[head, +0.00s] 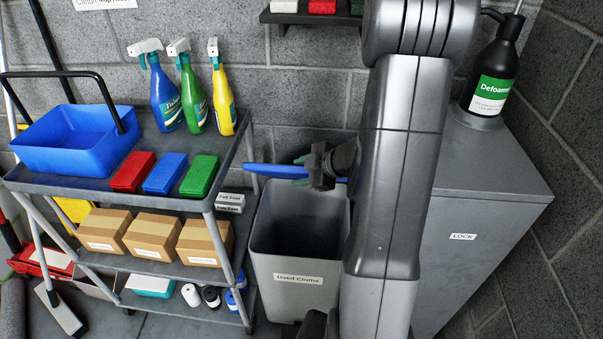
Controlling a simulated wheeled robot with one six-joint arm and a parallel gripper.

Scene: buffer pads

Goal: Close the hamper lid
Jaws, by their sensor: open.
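The hamper is a grey bin (262,250) labelled "Used Cloths", standing on the floor in the middle of the head view. Its top is uncovered and its dark inside shows. A blue lid (268,171) shows as a thin, nearly edge-on strip above the hamper's back rim, so it stands open. My gripper (314,166) is open at the lid, in front of its middle and covering part of it. I cannot tell whether the fingers touch the lid. My arm hides the hamper's right side.
A grey trolley (110,196) stands close on the left, with a blue tub (75,150), spray bottles (193,95), coloured blocks and cardboard boxes (155,235). A grey cabinet (480,215) with a black Defoamer bottle (494,80) stands on the right. A shelf (300,18) hangs above.

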